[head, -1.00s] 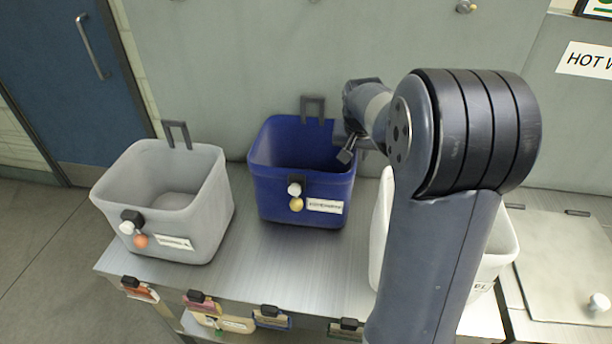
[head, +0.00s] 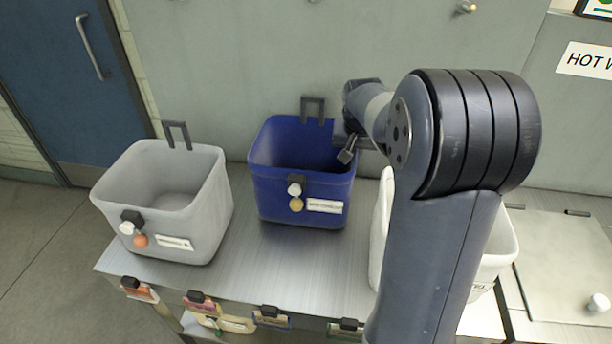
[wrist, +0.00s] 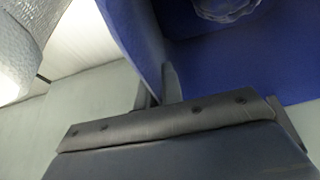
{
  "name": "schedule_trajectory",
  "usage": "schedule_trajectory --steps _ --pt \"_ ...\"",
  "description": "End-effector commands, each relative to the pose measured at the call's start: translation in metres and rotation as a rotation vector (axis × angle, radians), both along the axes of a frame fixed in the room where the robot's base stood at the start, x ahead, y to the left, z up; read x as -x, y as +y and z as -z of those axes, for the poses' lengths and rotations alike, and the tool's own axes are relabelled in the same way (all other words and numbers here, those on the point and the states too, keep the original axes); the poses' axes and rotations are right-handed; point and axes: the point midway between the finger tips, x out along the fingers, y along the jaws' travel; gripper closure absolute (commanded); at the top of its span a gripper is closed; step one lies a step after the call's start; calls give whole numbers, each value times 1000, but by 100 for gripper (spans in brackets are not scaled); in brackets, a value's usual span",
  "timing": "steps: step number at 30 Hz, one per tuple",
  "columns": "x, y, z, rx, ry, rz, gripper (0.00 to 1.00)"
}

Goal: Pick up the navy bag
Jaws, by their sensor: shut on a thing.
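The navy bag (head: 283,193) is an open-topped, box-shaped bag standing upright on the metal bench in the head view. It has a grey loop at the back rim and round tags and a white label on its front. My gripper (head: 347,153) is at its right rim, shut on the bag's right wall; my arm partly hides this spot. In the wrist view the bag's blue wall (wrist: 133,35) runs down to my gripper (wrist: 165,100), and a translucent round thing (wrist: 225,8) shows inside the bag.
A light grey bag (head: 180,205) stands to the left on the metal bench (head: 285,270). A white bag (head: 495,245) stands to the right, mostly behind my arm. A wall (head: 225,60) is close behind. Labelled tags hang along the bench's front edge.

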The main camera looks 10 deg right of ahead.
Motion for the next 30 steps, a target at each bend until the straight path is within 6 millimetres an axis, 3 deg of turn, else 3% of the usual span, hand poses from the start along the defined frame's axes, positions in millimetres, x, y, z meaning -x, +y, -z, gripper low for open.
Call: schedule_trajectory --steps 30 --pt "-1 0 -7 0 -4 1 100"
